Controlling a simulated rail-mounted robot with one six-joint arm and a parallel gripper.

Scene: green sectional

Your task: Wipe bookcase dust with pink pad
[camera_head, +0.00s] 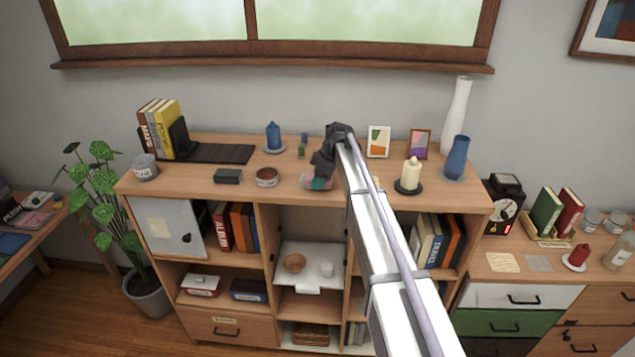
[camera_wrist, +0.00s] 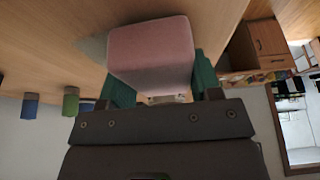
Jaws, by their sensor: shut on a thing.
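My gripper (camera_head: 320,178) is over the middle of the bookcase top (camera_head: 220,144), towards its front edge. It is shut on the pink pad (camera_wrist: 150,52), which sits between the two green fingers in the wrist view. The pad (camera_head: 317,184) shows only in part below my gripper in the head view. It is at or just above the wood; I cannot tell whether it touches. A greyish patch (camera_wrist: 93,45), perhaps dust, shows beside the pad in the wrist view. My gripper and arm hide part of the top.
Left of my gripper stand a bowl (camera_head: 267,177), a dark box (camera_head: 228,176), a blue jar (camera_head: 273,136) and small green (camera_head: 301,152) and blue pieces. Right are a candle (camera_head: 411,174), a blue vase (camera_head: 456,157), a white vase (camera_head: 456,113) and picture frames (camera_head: 378,142).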

